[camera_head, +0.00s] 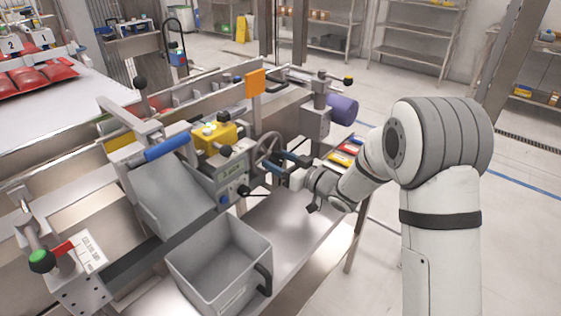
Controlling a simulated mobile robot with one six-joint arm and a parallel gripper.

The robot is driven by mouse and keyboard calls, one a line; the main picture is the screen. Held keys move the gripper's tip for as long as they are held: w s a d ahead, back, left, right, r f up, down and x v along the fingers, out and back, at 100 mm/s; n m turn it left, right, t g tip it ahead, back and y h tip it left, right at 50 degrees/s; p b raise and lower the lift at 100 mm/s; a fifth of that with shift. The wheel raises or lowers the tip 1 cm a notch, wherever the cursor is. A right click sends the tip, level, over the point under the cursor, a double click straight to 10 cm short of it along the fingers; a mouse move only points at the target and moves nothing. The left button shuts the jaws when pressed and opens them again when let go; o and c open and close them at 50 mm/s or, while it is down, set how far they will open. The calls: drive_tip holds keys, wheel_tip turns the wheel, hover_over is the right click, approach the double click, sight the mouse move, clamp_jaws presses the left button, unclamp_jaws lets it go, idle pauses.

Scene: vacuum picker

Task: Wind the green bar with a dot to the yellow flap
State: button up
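My gripper (276,161) is at the right side of a grey handwheel (268,147) on the machine's front. Its dark fingers reach toward the wheel rim; I cannot tell whether they touch it or are closed on its handle. A small greenish display (230,171) sits on the grey panel left of the wheel. I cannot clearly make out a green bar with a dot. A yellow strip (119,141) lies behind the blue roller (167,146), and an orange flap (256,82) stands upright behind the wheel. I cannot tell which is the yellow flap.
A yellow box with buttons (214,137) stands left of the wheel. A grey bin (220,262) sits on the steel table below. A green knob (41,260) is at far left. The floor at right is clear.

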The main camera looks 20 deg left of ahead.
drive_tip(key=shift+d, duration=0.1)
drive_tip(key=v, duration=0.7)
drive_tip(key=shift+s+d, duration=0.15)
drive_tip(key=shift+d, duration=0.15)
